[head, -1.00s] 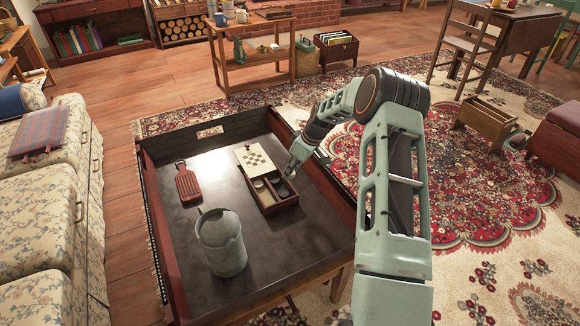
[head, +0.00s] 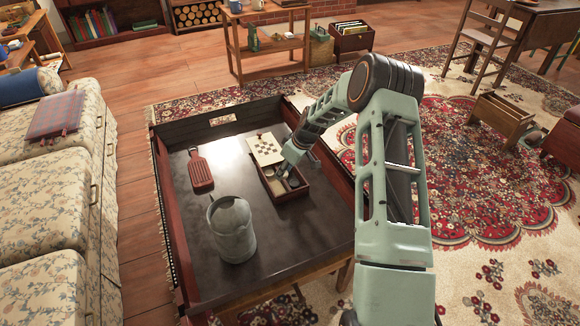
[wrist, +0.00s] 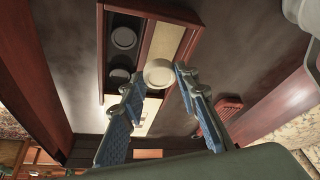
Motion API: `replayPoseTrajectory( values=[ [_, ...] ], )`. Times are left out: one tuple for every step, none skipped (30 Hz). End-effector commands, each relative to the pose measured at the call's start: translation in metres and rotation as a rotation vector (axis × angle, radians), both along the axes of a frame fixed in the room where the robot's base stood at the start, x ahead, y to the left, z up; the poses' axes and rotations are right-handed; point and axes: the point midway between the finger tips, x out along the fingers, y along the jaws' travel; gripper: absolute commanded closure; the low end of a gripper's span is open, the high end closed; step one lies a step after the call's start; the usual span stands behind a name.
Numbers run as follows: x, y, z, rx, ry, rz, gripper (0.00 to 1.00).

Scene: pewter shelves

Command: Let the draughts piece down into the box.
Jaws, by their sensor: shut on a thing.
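A cream draughts piece (wrist: 158,73) is between the fingertips of my gripper (wrist: 157,80) in the wrist view, shut on it. The box (head: 294,195) is a small wooden box on the dark table top, with a pale checkered lid part (head: 265,150) at its far end. My gripper (head: 289,166) is over the box in the head view, hiding part of its inside. The height of the held piece above the box is unclear.
The table has raised dark-red side walls (head: 332,190), close to the box's right. A red paddle-shaped board (head: 200,172) lies left of the box, and a grey jug (head: 231,230) stands nearer. Bare table top lies between them.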

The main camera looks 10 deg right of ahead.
Motion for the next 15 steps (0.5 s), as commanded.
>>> replayPoseTrajectory(
  values=[
    [-0.001, 0.005, -0.001, 0.0, 0.001, 0.003, 0.83],
    [-0.002, 0.008, -0.002, 0.001, 0.002, 0.003, 0.83],
    [-0.003, 0.01, -0.003, 0.0, 0.003, 0.003, 0.83],
    [-0.003, 0.012, -0.004, 0.0, 0.003, 0.002, 0.83],
    [-0.004, 0.014, -0.005, 0.0, 0.002, 0.002, 0.83],
    [-0.004, 0.017, -0.006, 0.0, 0.002, 0.002, 0.83],
    [-0.005, 0.02, -0.006, 0.0, 0.002, 0.002, 0.83],
    [-0.005, 0.018, -0.012, -0.001, 0.002, 0.0, 0.83],
    [-0.004, 0.018, -0.016, 0.0, 0.002, -0.001, 0.83],
    [-0.004, 0.018, -0.018, 0.0, 0.002, -0.001, 0.83],
    [-0.004, 0.018, -0.019, 0.0, 0.002, -0.001, 0.83],
    [-0.004, 0.018, -0.021, 0.0, 0.002, -0.001, 0.83],
    [-0.004, 0.018, -0.022, 0.0, 0.002, -0.001, 0.83],
    [-0.004, 0.018, -0.023, 0.0, 0.002, -0.001, 0.83],
    [-0.004, 0.018, -0.025, 0.0, 0.002, -0.001, 0.83]
  ],
)
